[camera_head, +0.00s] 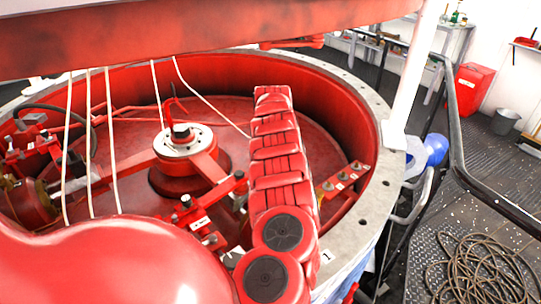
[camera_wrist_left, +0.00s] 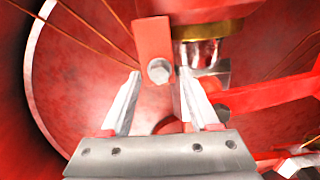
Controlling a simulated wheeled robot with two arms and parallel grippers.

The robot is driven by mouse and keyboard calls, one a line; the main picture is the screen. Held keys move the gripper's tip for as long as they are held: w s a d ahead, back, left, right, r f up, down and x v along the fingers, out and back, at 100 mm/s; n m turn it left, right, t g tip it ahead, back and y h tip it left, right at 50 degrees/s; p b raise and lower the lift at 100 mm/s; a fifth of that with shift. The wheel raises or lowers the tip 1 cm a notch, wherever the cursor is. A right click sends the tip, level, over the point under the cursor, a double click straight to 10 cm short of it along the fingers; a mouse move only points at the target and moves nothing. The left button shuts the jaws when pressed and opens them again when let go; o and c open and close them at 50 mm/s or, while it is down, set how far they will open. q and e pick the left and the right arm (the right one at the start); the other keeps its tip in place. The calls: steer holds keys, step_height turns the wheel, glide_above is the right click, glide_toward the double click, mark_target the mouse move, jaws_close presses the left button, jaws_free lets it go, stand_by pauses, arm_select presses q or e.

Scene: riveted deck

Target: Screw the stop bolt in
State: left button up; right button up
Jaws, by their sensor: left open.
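In the left wrist view, a grey hex-headed bolt (camera_wrist_left: 158,70) sits at the lower end of a red bracket plate (camera_wrist_left: 152,38). I take it for the stop bolt; how far in it is does not show. My left gripper (camera_wrist_left: 158,88) is open, with one pale finger on each side of the bolt head. The fingertips are near the head, and I see no clear contact. In the head view I cannot make out the left gripper or this bolt with certainty. My right gripper is in neither view.
A round red basin with a grey rim (camera_head: 373,188) holds a central hub (camera_head: 184,140), red bars and thin white lines. A brass-and-steel fitting (camera_wrist_left: 205,45) is close right of the bolt. Coiled rope (camera_head: 480,268) and a black railing (camera_head: 455,120) are at the right.

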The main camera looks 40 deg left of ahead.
arm_select(q)
steer(key=shift+f, duration=0.2)
jaws_close()
steer(key=shift+m, duration=0.4)
